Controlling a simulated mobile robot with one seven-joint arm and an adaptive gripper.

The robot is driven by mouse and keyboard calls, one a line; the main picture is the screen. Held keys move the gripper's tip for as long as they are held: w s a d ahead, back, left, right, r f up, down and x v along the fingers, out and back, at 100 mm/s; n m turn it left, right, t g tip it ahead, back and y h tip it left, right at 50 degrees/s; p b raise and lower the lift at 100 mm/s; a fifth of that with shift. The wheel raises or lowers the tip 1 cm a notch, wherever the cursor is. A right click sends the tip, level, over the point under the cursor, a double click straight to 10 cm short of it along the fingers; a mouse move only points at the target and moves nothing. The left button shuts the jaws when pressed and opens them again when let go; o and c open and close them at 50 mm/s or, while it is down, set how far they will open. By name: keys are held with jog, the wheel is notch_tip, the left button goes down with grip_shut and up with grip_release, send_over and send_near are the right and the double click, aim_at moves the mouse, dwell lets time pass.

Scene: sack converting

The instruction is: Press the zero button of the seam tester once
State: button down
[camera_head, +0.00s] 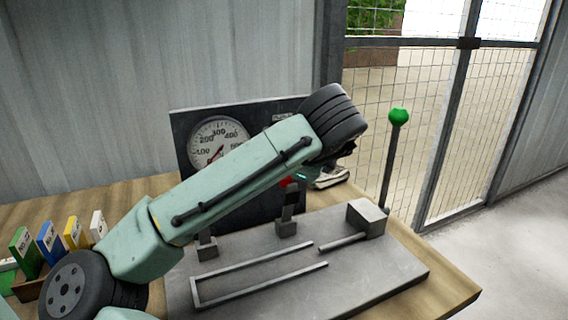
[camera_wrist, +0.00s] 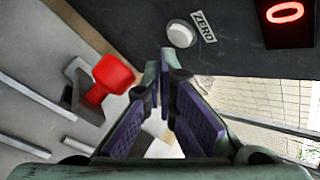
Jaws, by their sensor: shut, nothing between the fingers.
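The seam tester has a dark upright panel (camera_head: 180,133) with a round dial gauge (camera_head: 219,143) and a grey base plate (camera_head: 390,270). Its zero button (camera_wrist: 180,34) is a round pale button on the dark panel, beside a ZERO label (camera_wrist: 203,26) in the wrist view. I cannot make the button out in the head view, where my arm covers part of the panel. My gripper (camera_wrist: 166,62) is shut and empty, its fingertips pointing toward the panel just below the button in the picture. I cannot tell how wide the gap is.
A red-topped clamp (camera_wrist: 112,76) stands left of my fingers in the wrist view. A red digital display (camera_wrist: 288,14) is right of the button. A green ball on a post (camera_head: 399,116) stands at the tester's right. Small coloured boxes (camera_head: 50,242) are at the left.

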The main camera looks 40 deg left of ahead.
jog(key=shift+d, duration=0.1)
jog(key=d, duration=0.1)
jog(key=s+d, duration=0.2)
jog(key=d, duration=0.1)
jog(key=shift+s, duration=0.25)
dwell(0.9)
